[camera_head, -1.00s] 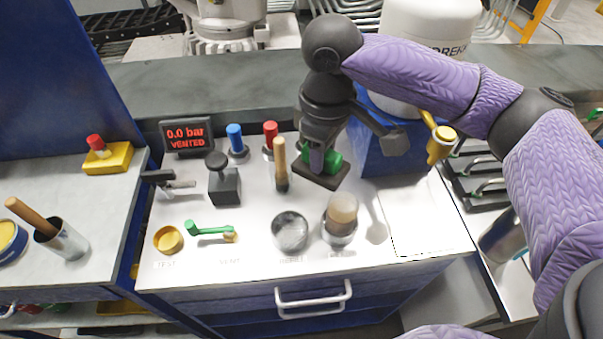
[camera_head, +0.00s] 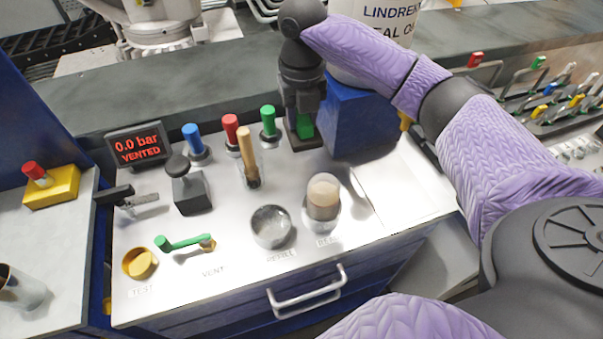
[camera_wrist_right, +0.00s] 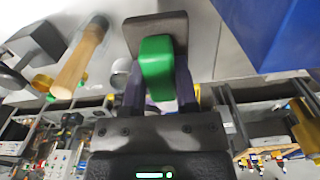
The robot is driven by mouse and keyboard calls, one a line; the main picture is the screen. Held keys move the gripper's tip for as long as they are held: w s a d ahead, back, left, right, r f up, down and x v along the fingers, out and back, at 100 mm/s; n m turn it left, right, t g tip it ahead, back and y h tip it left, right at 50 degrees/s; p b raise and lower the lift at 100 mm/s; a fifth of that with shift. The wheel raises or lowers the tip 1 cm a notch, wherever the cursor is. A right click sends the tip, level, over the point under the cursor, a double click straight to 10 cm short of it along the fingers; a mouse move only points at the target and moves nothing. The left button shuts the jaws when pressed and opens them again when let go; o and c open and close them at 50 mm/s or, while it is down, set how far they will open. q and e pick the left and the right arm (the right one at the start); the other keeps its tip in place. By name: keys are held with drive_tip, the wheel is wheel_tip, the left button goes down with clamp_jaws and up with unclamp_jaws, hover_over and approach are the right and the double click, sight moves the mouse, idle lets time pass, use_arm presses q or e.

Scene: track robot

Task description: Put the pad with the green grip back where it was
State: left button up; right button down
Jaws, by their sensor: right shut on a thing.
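The pad with the green grip has a flat dark plate (camera_head: 301,138) and a green grip (camera_head: 305,126). My right gripper (camera_head: 304,116) points down and is shut on the green grip, at the back of the white bench top, just left of the blue block. In the right wrist view the fingers (camera_wrist_right: 160,97) close on both sides of the green grip (camera_wrist_right: 157,66), with the dark plate (camera_wrist_right: 155,28) beyond it. I cannot tell whether the plate touches the bench top. My left gripper is not in view.
Green (camera_head: 268,122), red (camera_head: 231,131) and blue (camera_head: 193,138) upright handles stand left of the pad. A wooden-handled tool (camera_head: 247,160) stands in front. The blue block (camera_head: 358,125) is close on the right. A pale outlined area (camera_head: 395,190) at front right is clear.

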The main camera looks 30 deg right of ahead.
drive_tip(key=shift+d+f+n, duration=0.15)
drive_tip(key=shift+f+n, duration=0.15)
drive_tip(key=shift+f, duration=0.15)
wheel_tip(320, 180, down, 9)
drive_tip(key=b, duration=0.3)
drive_tip(key=shift+f, duration=0.35)
drive_tip(key=shift+r, duration=0.15)
drive_tip(key=shift+c, duration=1.9)
unclamp_jaws()
wheel_tip(320, 180, up, 12)
drive_tip(key=p, duration=0.4)
drive_tip(key=shift+r, duration=0.1)
